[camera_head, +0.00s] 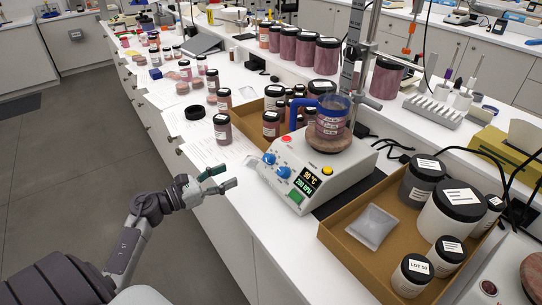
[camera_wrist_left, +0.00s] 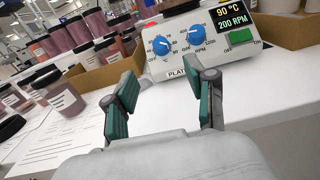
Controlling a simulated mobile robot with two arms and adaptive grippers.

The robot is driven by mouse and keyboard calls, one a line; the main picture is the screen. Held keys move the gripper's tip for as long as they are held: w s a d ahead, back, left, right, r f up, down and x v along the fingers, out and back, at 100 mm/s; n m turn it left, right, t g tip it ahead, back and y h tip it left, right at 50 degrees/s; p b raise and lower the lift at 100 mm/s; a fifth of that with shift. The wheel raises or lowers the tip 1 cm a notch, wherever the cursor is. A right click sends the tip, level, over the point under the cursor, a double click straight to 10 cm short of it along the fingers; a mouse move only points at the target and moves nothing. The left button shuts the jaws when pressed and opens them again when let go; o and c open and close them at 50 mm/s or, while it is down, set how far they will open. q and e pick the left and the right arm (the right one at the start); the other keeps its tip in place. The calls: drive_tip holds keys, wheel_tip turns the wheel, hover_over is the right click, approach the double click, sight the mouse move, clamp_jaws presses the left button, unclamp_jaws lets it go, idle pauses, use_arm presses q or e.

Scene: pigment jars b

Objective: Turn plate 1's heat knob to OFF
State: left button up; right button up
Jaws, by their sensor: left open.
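The hotplate (camera_head: 318,168) stands on the white bench, with a label starting "PLAT" on its front edge in the left wrist view (camera_wrist_left: 177,71). Its display (camera_head: 309,180) reads 90 °C and 200 RPM. Two blue knobs sit on the front panel. The left knob, marked °C (camera_wrist_left: 161,45), is the heat knob, with its pointer away from OFF; the head view shows it too (camera_head: 270,158). The right knob is the RPM knob (camera_wrist_left: 196,36). My left gripper (camera_head: 224,177) is open and empty, in front of the panel and apart from the knobs. My right gripper is not visible.
A mug-like vessel with a blue handle (camera_head: 331,118) sits on the hotplate. Cardboard trays with jars stand behind it (camera_head: 247,112) and to its right (camera_head: 345,244). Papers (camera_head: 215,152) and a jar (camera_head: 222,128) lie left. The bench front before the panel is clear.

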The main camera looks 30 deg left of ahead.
sight(265, 159)
use_arm(q)
drive_tip(key=x, duration=0.1)
drive_tip(key=p+x, duration=0.1)
drive_tip(key=x, duration=0.2)
drive_tip(key=shift+w+r+p, duration=0.15)
drive_tip(key=shift+r+p, duration=0.25)
drive_tip(key=x, duration=0.2)
drive_tip(key=p+x, duration=0.1)
drive_tip(key=x, duration=0.3)
drive_tip(key=shift+w+d+f+p, duration=0.2)
drive_tip(key=shift+w+f+p, duration=0.1)
drive_tip(key=shift+p, duration=0.1)
drive_tip(key=shift+w+d, duration=0.15)
drive_tip(key=shift+w, duration=0.2)
drive_tip(key=shift+w+d, duration=0.2)
drive_tip(key=shift+w, duration=0.15)
drive_tip(key=shift+f, duration=0.1)
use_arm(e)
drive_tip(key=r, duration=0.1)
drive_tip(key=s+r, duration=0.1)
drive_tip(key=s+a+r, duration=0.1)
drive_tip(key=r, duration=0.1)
use_arm(q)
clamp_jaws()
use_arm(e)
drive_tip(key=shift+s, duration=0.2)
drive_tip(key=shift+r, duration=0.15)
